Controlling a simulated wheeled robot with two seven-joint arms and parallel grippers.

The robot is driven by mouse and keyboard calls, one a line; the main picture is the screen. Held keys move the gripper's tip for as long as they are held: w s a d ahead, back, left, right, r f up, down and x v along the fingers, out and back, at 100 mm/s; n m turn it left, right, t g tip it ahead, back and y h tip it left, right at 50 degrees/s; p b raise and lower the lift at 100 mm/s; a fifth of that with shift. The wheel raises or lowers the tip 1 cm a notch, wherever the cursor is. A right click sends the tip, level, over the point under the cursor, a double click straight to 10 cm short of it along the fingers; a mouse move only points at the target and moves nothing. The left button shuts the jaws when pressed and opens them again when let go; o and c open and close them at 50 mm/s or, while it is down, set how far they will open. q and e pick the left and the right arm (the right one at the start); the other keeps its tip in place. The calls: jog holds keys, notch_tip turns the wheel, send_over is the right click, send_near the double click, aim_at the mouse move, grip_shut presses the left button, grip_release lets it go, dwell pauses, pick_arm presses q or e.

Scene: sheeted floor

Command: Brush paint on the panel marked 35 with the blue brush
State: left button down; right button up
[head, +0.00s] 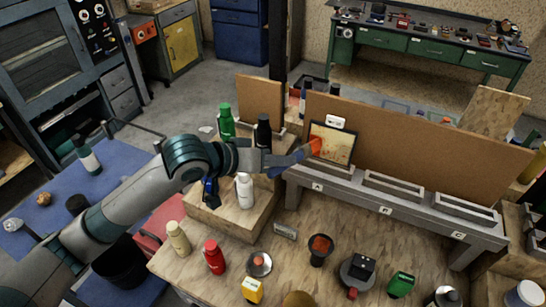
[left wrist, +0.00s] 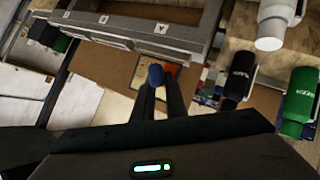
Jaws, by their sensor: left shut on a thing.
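My left gripper (head: 276,162) is in front of the upright wooden boards, shut on the blue brush (head: 300,154). The brush's tip end meets the left part of a small dark-framed panel (head: 339,148). An orange-red patch shows at the tip; I cannot tell whether it is on the bristles or on the panel. A white tag (head: 335,122) sits above the panel, its number too small to read. In the left wrist view the blue brush (left wrist: 155,75) is between the fingertips (left wrist: 160,92), with the coloured panel (left wrist: 171,70) behind it. My right gripper is not in view.
A grey rack (head: 400,207) with trays runs below the brown board (head: 420,130). A green bottle (head: 226,122), a black bottle (head: 263,132) and a white bottle (head: 244,190) stand close to my left arm. A dark cup of red paint (head: 320,247) and several containers stand in front.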

pick_arm(q)
jog(key=shift+s+d, duration=0.15)
jog(key=shift+d, duration=0.3)
jog(key=shift+s+d, duration=0.3)
jog(key=shift+d, duration=0.35)
jog(key=shift+s+d, duration=0.25)
jog(key=shift+d, duration=0.35)
jog(key=shift+s+d, duration=0.3)
jog(key=shift+d, duration=0.35)
jog(key=d, duration=0.1)
jog(key=s+d, duration=0.1)
jog(key=d, duration=0.1)
jog(key=shift+s+d, duration=0.2)
jog(key=shift+d, duration=0.1)
jog(key=shift+r, duration=0.1)
jog(key=shift+r, duration=0.65)
jog(key=shift+a, duration=0.15)
